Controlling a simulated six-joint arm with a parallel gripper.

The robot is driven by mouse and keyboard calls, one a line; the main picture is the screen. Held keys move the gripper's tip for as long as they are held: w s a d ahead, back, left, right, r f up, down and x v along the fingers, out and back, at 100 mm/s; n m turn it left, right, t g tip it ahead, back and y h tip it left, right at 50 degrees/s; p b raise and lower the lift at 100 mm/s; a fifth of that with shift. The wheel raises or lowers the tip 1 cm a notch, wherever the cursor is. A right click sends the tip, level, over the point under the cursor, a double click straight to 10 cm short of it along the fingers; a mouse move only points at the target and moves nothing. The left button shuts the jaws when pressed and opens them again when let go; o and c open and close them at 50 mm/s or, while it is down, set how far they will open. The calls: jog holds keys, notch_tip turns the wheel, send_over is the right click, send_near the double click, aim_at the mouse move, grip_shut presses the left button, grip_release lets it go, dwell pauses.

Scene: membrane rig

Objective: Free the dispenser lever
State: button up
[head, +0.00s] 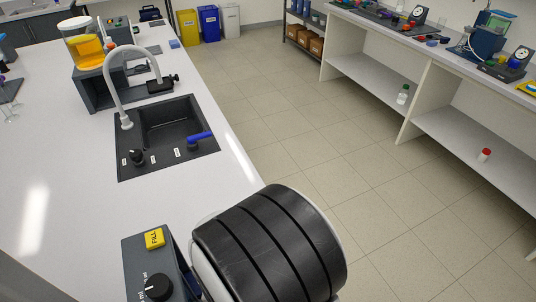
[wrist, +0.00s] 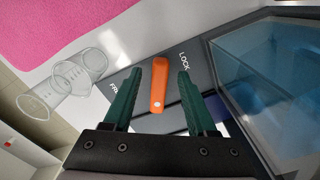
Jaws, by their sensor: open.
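An orange lever (wrist: 159,85) lies on a dark panel (wrist: 205,72) in the wrist view. White lettering reading LOCK is beyond it to the right, and a partly hidden word starting with F is to its left. My gripper (wrist: 171,68) is open, its green fingers on either side of the lever. I cannot tell whether either finger touches it. A clear blue-tinted tank (wrist: 275,85) stands right of the panel. The lever and my fingers do not show in the head view.
In the head view, a box with a yellow FILL button (head: 154,239) and a black knob (head: 157,287) is at the bottom. A black sink (head: 165,130) lies beyond.

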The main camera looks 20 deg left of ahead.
jog(key=shift+f, duration=0.65)
jog(key=shift+c, duration=0.3)
grip_shut()
